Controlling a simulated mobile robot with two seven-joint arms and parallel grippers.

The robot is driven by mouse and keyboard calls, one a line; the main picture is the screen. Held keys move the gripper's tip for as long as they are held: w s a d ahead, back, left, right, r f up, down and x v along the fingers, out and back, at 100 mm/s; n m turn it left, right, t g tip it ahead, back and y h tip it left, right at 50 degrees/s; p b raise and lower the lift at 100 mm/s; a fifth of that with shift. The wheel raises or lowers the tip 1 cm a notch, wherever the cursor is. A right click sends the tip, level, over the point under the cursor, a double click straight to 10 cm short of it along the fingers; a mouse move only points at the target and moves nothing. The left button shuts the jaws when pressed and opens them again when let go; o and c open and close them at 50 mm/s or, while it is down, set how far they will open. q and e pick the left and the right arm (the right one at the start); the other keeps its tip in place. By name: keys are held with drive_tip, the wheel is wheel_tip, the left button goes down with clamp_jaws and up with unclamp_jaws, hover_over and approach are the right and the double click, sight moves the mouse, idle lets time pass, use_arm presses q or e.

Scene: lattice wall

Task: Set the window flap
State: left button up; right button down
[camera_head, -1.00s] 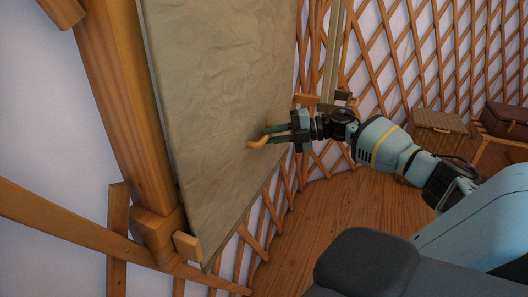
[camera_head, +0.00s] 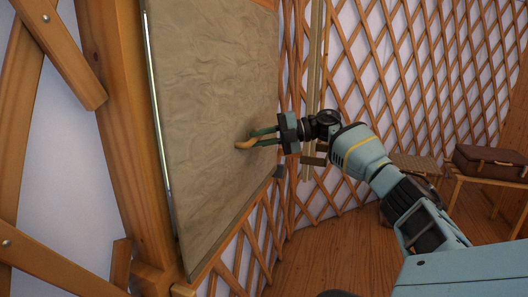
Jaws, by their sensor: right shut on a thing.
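The window flap (camera_head: 210,110) is a large grey-beige crinkled panel left of the middle. A thin bright gap runs along its left edge, beside a thick wooden post (camera_head: 128,135). A curved tan handle (camera_head: 244,144) stands out from the flap's face. My right gripper (camera_head: 254,138) comes in from the right and is shut on the handle, its green fingers on either side of it. The fingertips partly hide the handle's far end. My left gripper is not in view.
A wooden lattice wall (camera_head: 390,75) runs behind and right of the flap. A wicker basket (camera_head: 415,165) and a brown suitcase (camera_head: 490,163) on a wooden stand are at the right. The wooden floor (camera_head: 320,262) is clear at lower middle.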

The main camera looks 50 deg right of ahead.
wheel_tip(320, 180, up, 3)
drive_tip(key=shift+f, duration=0.2)
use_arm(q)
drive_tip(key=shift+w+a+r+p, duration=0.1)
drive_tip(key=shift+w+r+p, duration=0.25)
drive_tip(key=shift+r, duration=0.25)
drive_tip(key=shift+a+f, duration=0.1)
use_arm(e)
drive_tip(key=shift+d+r, duration=0.1)
drive_tip(key=c, duration=1.4)
unclamp_jaws()
drive_tip(key=shift+o, duration=0.2)
drive_tip(key=shift+f, duration=0.2)
